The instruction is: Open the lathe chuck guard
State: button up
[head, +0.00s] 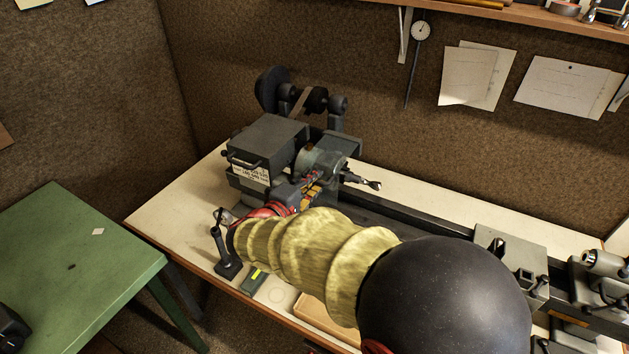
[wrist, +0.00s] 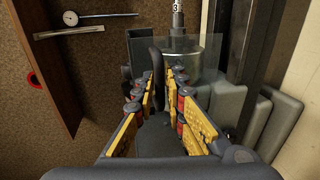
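The lathe chuck (head: 322,160) is a grey cylinder at the right side of the headstock in the head view; it also shows in the wrist view (wrist: 188,50). A clear, see-through panel (wrist: 212,60), apparently the chuck guard, stands in front of the chuck in the wrist view. I cannot make out its outline in the head view. My gripper (wrist: 161,76) is open, its orange-padded fingers pointing at the chuck area. A dark upright piece (wrist: 157,58) shows between and beyond the fingertips; I cannot tell if they touch it. In the head view my gripper (head: 311,183) is close in front of the chuck.
The headstock box (head: 268,138) stands left of the chuck, with a pulley (head: 270,88) behind. The lathe bed runs right to the tailstock (head: 596,280). A black stand (head: 226,255) and a wooden tray (head: 322,317) are near the bench front. A green table (head: 70,265) is at left.

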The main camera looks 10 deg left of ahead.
grip_shut()
dwell(0.4)
notch_tip(320, 180, up, 2)
jog(key=shift+g+p, duration=0.5)
jog(key=shift+p, duration=0.75)
jog(key=r+g+p, duration=0.1)
jog(key=r+p, duration=0.1)
jog(key=p, duration=0.1)
jog(key=r+g+y+p, duration=0.1)
jog(key=r+p, duration=0.1)
jog(key=p, duration=0.2)
jog(key=r+g+p, duration=0.1)
jog(key=r+p, duration=0.1)
jog(key=p, duration=0.1)
jog(key=shift+w+r+g, duration=0.25)
jog(key=shift+r+g, duration=0.05)
jog(key=shift+r, duration=0.05)
jog(key=w+d+r+g+y+p, duration=0.1)
jog(key=w+d+r+g+p, duration=0.2)
jog(key=w+r+p, duration=0.8)
jog(key=shift+d+r+y+p, duration=0.3)
jog(key=shift+d+r+p, duration=0.15)
jog(key=shift+p, duration=0.45)
